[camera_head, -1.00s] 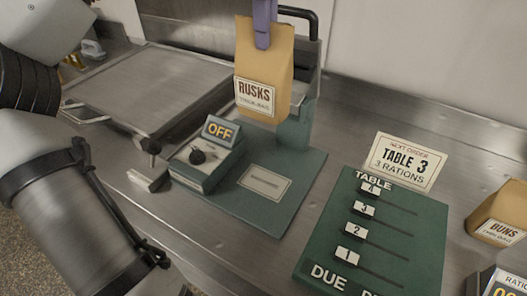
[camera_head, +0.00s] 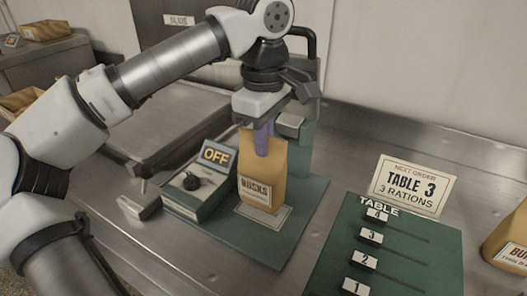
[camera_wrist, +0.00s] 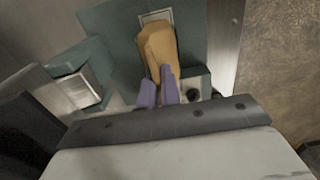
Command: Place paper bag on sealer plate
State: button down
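The tan paper bag (camera_head: 263,170), with a RUSKS label, is upright between the purple fingers of my gripper (camera_head: 262,138), which grip it near its top. In the wrist view the bag (camera_wrist: 158,48) shows below the fingertips (camera_wrist: 157,84). The green sealer plate (camera_head: 300,215) lies beneath, with a pale rectangle partly hidden by the bag's lower end. The bag is over that rectangle; I cannot tell whether its base touches the plate. The sealer's control box (camera_head: 200,185) has an OFF sign and a black knob.
A green TABLE board (camera_head: 385,245) with numbered sliders stands to the right, with a TABLE 3 order card (camera_head: 412,187) behind it. Another tan bag (camera_head: 510,240) is at the right edge. The sealer's upright part (camera_head: 305,140) stands close behind the bag.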

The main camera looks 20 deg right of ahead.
jog(key=shift+f, duration=1.65)
jog(key=c, duration=1.6)
grip_release()
notch_tip(320, 180, up, 12)
jog(key=shift+r, duration=0.15)
